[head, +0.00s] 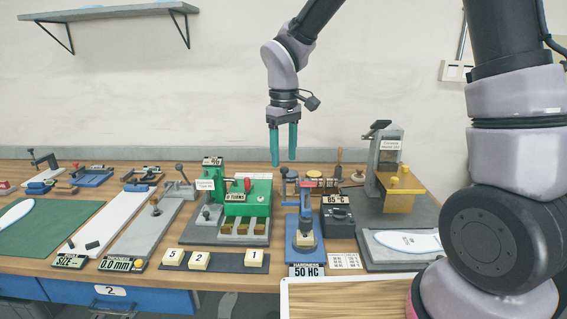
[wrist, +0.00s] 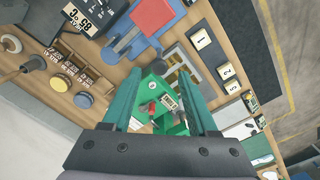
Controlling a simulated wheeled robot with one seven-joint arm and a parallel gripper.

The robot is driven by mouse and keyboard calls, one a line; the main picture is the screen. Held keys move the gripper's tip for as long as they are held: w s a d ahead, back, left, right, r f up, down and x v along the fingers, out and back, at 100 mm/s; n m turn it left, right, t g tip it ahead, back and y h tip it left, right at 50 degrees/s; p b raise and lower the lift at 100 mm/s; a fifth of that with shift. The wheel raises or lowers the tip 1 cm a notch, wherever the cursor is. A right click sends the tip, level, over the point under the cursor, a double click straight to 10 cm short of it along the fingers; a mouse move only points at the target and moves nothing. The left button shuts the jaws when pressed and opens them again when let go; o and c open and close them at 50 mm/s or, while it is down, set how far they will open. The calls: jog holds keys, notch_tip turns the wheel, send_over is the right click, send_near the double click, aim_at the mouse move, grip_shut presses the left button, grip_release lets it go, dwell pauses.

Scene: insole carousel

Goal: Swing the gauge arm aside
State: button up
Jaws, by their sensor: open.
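My gripper (head: 283,161) hangs open and empty, pointing down in the air above the back of the bench, behind and right of the green machine (head: 248,195). Its two teal fingers also show in the wrist view (wrist: 158,62), apart with nothing between them. A long grey plate gauge (head: 150,236) with a 0.0 mm display (head: 122,265) lies left of the green machine; a small post with a dark knob (head: 179,169) stands at its far end. A blue hardness stand (head: 304,255) reading 50 HC is right of centre. I cannot tell for certain which part is the gauge arm.
Number tiles (head: 200,260) lie in front of the green machine. A dark 85 °C box (head: 337,216) and a grey stand with a yellow block (head: 398,190) are to the right. A white size board (head: 110,222) and green mat (head: 45,237) are left. Space above the bench is free.

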jog(key=shift+f, duration=1.35)
grip_shut()
dwell(0.4)
